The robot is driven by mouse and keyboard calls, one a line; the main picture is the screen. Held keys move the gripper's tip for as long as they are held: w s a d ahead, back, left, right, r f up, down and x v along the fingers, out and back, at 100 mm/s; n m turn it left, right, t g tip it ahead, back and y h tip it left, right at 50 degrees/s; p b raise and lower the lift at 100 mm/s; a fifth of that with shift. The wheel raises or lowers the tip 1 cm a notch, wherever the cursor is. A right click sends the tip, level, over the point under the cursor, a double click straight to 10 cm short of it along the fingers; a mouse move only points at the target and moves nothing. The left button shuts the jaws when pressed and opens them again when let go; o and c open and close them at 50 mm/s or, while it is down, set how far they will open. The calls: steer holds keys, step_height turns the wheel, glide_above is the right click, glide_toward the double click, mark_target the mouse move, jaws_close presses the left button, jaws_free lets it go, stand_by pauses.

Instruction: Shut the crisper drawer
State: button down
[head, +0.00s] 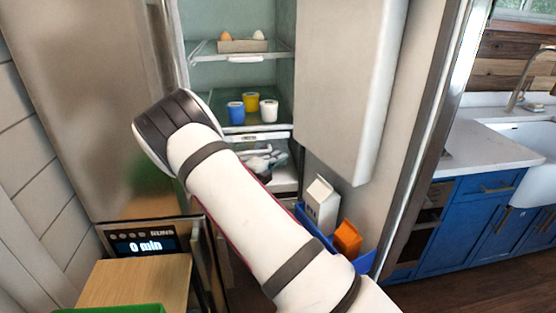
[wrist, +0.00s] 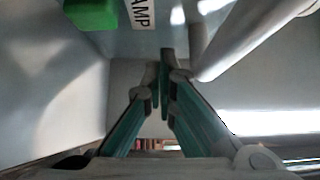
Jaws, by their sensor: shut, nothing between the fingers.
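The crisper drawer (head: 286,181) seems to be the pale, low compartment at the bottom of the open fridge. My arm covers most of it in the head view, so I cannot tell how far it stands out. My gripper (head: 262,160) shows just past my forearm, at the drawer's level under the lowest shelf. In the wrist view my gripper (wrist: 164,80) has its fingers together and empty. Pale surfaces surround it there, with a thick pale bar (wrist: 240,38) to the right of the fingertips. I cannot tell whether the fingers touch anything.
A blue cup (head: 236,112), yellow cup (head: 252,102) and white cup (head: 269,111) stand on a fridge shelf. The open door (head: 350,80) at right has a blue bin (head: 365,262) holding a white carton (head: 320,205) and an orange box (head: 347,239). A wooden surface (head: 130,283) is at lower left.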

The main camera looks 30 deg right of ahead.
steer(key=w+b, duration=0.1)
steer(key=w+d+b, duration=0.1)
steer(key=w, duration=0.2)
steer(key=shift+d+f+b, duration=0.2)
steer(key=shift+d+b, duration=0.1)
steer(key=shift+b, duration=0.1)
steer(key=shift+w+r, duration=0.1)
steer(key=shift+w, duration=0.05)
steer(key=shift+r, duration=0.15)
